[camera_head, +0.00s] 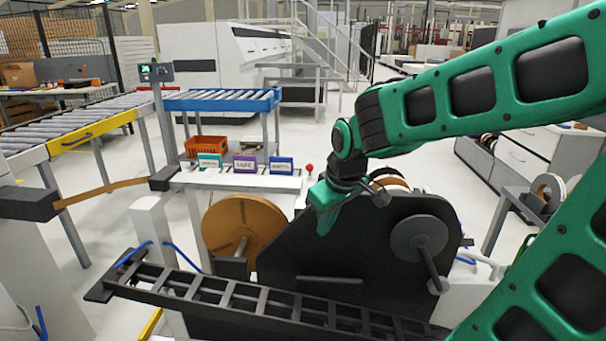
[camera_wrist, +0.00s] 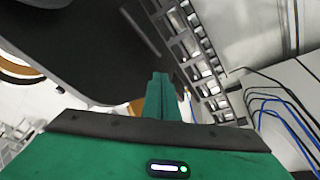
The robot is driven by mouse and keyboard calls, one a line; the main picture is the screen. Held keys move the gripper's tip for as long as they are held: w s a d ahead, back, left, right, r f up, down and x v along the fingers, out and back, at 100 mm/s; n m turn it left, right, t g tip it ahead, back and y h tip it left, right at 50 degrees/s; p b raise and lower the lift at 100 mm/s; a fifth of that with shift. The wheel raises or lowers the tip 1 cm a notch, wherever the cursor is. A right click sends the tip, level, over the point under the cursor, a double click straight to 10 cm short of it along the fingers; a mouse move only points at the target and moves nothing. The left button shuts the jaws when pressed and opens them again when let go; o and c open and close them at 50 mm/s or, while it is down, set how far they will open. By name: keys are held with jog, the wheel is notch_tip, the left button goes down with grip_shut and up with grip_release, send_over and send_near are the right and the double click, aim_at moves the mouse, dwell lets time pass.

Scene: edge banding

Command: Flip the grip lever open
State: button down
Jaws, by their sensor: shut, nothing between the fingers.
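The black machine panel (camera_head: 350,255) stands under my arm, with a dark round disc (camera_head: 418,236) and a rod (camera_head: 432,266) at its right. I cannot tell for sure which part is the grip lever; no clear lever shows at my fingertips. My gripper (camera_head: 323,226) is shut and empty, pointing down at the panel's upper left edge, right of the brown tape roll (camera_head: 243,228). In the wrist view its green fingers (camera_wrist: 160,82) are together, close to the black panel (camera_wrist: 90,45). Whether they touch it is unclear.
A black slotted rail (camera_head: 260,302) runs across the front, and it also shows in the wrist view (camera_wrist: 190,50). Blue cables (camera_wrist: 285,110) lie at the right there. Coloured labelled boxes (camera_head: 245,163) and a red knob (camera_head: 309,168) stand behind. Roller conveyors (camera_head: 90,110) are at the left.

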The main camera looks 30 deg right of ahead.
jog(key=w+d+n+h, duration=0.1)
jog(key=w+d+n, duration=0.3)
jog(key=w+n, duration=0.4)
jog(key=w+d+n+t+h, duration=0.1)
jog(key=w+d+n, duration=0.4)
jog(key=w, duration=0.9)
jog(key=w+d+r+n+t+h, duration=0.1)
jog(key=w+d+n, duration=0.3)
jog(key=w+n, duration=0.7)
jog(key=shift+w+d+n+h, duration=0.4)
jog(key=shift+w+h, duration=0.1)
jog(key=shift+h, duration=0.3)
jog(key=x, duration=0.9)
jog(key=shift+w+d+f, duration=0.15)
jog(key=shift+w+f, duration=0.15)
jog(key=shift+f, duration=0.1)
